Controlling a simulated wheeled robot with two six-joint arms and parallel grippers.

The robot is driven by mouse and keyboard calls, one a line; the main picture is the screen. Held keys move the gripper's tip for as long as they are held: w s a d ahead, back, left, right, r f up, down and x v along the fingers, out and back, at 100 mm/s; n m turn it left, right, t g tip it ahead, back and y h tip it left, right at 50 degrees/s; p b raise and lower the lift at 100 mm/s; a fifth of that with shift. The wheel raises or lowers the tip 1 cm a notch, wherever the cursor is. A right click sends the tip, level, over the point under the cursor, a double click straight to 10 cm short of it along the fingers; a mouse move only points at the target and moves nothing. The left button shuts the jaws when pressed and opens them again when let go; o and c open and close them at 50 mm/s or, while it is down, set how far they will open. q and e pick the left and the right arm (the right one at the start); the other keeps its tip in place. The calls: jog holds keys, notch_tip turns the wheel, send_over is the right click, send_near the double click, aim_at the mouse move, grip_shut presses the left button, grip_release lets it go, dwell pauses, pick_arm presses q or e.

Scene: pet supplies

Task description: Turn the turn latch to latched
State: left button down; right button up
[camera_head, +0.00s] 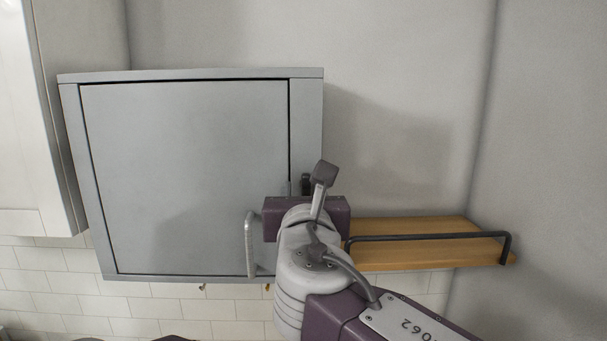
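A grey wall cabinet (306,120) has a flat grey door (180,170) that sits closed in its frame. A light grey bar handle (250,245) stands at the door's lower right. A small dark piece, seemingly the turn latch (306,184), is on the right frame strip beside the door edge. My gripper and arm partly hide it, so I cannot tell its angle. My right gripper (322,176) is just in front of it, with one grey, dark-tipped finger showing. The other finger is hidden, and contact is unclear. My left gripper is out of view.
A wooden shelf (415,256) with a dark rail (430,237) is right of the cabinet, behind my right arm. A white cupboard (30,120) stands at the left. Small hooks (202,288) hang below the cabinet. The wall at the upper right is bare.

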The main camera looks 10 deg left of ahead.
jog(key=shift+w+a+r, duration=0.2)
jog(key=shift+w, duration=0.75)
jog(key=shift+d+f, duration=0.1)
jog(key=shift+d, duration=0.4)
jog(key=shift+a, duration=0.25)
grip_shut()
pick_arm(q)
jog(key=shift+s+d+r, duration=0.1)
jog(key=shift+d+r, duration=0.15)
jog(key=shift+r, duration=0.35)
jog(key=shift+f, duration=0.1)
